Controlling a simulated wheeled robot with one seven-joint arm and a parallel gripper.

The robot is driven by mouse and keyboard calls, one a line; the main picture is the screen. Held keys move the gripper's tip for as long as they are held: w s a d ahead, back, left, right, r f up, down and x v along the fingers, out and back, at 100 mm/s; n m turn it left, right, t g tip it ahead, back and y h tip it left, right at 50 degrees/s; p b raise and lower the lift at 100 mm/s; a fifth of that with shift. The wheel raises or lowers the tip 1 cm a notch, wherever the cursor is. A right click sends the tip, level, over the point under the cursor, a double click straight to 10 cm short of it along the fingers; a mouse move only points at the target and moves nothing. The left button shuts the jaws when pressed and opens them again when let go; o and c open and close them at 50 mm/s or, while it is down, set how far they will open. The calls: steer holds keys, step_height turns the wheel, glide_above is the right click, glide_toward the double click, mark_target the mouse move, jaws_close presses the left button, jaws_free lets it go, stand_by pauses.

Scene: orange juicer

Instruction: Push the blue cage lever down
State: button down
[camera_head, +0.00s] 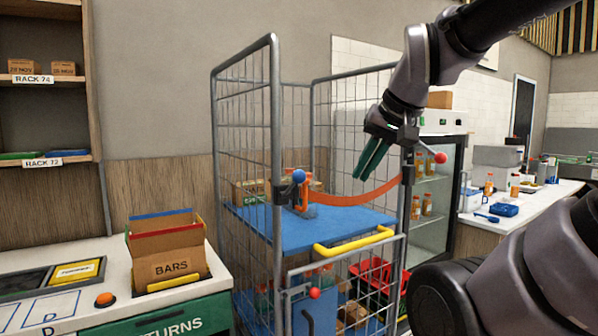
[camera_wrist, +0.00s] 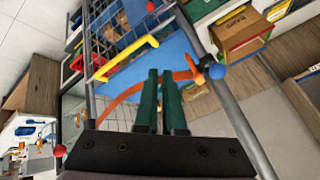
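The blue ball end of the cage lever (camera_head: 299,176) sits at the front left post of the wire roll cage (camera_head: 275,130), beside an orange latch piece (camera_head: 304,196). In the wrist view the blue ball (camera_wrist: 217,72) is right of my fingertips, apart from them. My gripper (camera_head: 364,176) has green fingers and hangs near the cage's right front post, tilted down and left. In the wrist view my gripper (camera_wrist: 160,72) shows its fingers close together with only a thin gap and nothing held. It is well to the right of the blue lever in the head view.
An orange strap (camera_head: 355,198) sags across the cage's front opening. Red balls mark the right post (camera_head: 440,158) and the lower gate (camera_head: 315,293). A yellow bar (camera_head: 353,243) tops the gate. The returns counter (camera_head: 180,305) stands left, with a BARS box (camera_head: 170,266).

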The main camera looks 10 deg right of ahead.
steer(key=w+a+r+n+g+h, duration=0.2)
steer(key=w+a+r+n+g, duration=0.2)
steer(key=w+a+r+n, duration=0.15)
step_height(320, 180, up, 4)
steer(key=n+g, duration=0.3)
steer(key=n, duration=0.1)
glide_above(293, 185)
steer(key=shift+w+a+r+n+h, duration=0.3)
steer(key=shift+w+a+n+h, duration=0.1)
steer(key=shift+w+a, duration=0.2)
steer(key=shift+s, duration=0.1)
step_height(293, 185, down, 10)
steer(key=shift+d, duration=0.25)
steer(key=shift+s, duration=0.25)
steer(key=shift+s+d+f, duration=0.1)
steer(key=shift+s+f, duration=0.05)
